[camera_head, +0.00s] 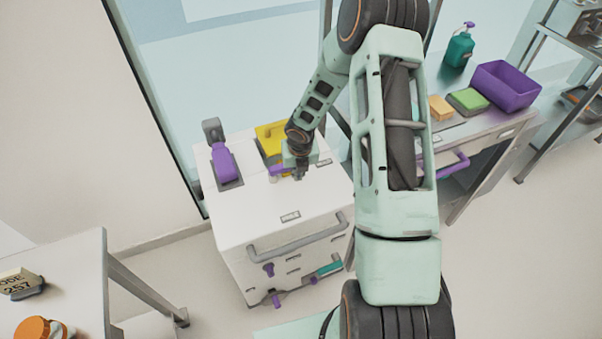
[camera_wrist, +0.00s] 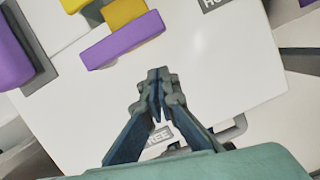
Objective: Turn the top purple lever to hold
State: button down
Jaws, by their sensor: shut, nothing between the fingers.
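A purple lever bar (camera_head: 278,170) with a yellow part (camera_head: 270,133) lies on top of the white cabinet (camera_head: 240,220). In the wrist view the purple lever (camera_wrist: 122,41) is at the upper left, with the yellow part (camera_wrist: 122,12) behind it. My gripper (camera_head: 299,176) is over the cabinet top, just right of the lever, partly covering it in the head view. In the wrist view my gripper (camera_wrist: 157,75) has its fingers together and empty, with a visible gap to the lever. A label starting "HO" (camera_wrist: 214,3) is at the top edge. Another label (camera_wrist: 158,136) shows partly between the fingers.
A larger purple handle (camera_head: 223,160) stands on the cabinet's left. A grey bar handle (camera_head: 295,238) and small purple knobs (camera_head: 268,269) are on its front. A bench with a purple bin (camera_head: 505,85) is at right, a table (camera_head: 70,260) at lower left.

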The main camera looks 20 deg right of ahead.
jog(key=shift+s, duration=0.35)
jog(key=p+v, duration=0.1)
jog(key=v, duration=0.9)
jog(key=shift+d+p, duration=0.25)
jog(key=shift+p, duration=0.05)
